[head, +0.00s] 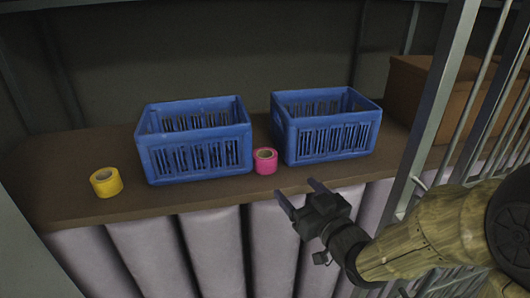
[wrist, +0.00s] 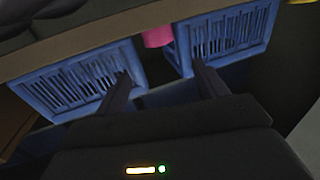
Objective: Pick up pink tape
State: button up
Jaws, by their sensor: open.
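The pink tape (head: 265,161) is a small roll standing on the brown shelf (head: 130,205), in the gap between two blue crates, near the shelf's front edge. It also shows in the wrist view (wrist: 157,37), cut by the shelf edge, at the top between the crates. My gripper (head: 298,195) is open and empty, in front of the shelf edge, a little right of the tape and nearer to me. In the wrist view its two fingers (wrist: 163,85) are spread apart, with the tape beyond them. The gripper does not touch the tape.
A left blue crate (head: 196,160) and a right blue crate (head: 333,139) flank the tape closely. A yellow tape roll (head: 105,182) stands at the left. A cardboard box (head: 432,88) is at the right, behind a metal rack frame (head: 437,110). Grey rolls (head: 222,245) stand below the shelf.

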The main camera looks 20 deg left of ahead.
aim_at(272, 162)
jog(key=shift+w+a+r+p, duration=0.15)
jog(key=shift+w+a+p, duration=0.15)
jog(key=shift+p, duration=1.35)
jog(key=p+x, duration=0.2)
jog(key=x, duration=0.1)
jog(key=p+x, duration=0.2)
jog(key=x, duration=0.2)
jog(key=shift+w+a+f, duration=0.15)
jog(key=shift+a+f, duration=0.05)
jog(key=shift+f, duration=0.05)
jog(key=shift+w+a+r+p, duration=0.1)
jog(key=shift+w+a+p, duration=0.1)
jog(key=shift+p, duration=0.2)
jog(key=p+x, duration=0.2)
jog(key=x, duration=0.2)
jog(key=shift+w+p, duration=0.1)
jog(key=shift+p, duration=0.2)
jog(key=shift+w+a, duration=0.1)
jog(key=shift+a, duration=0.05)
jog(key=shift+w, duration=0.1)
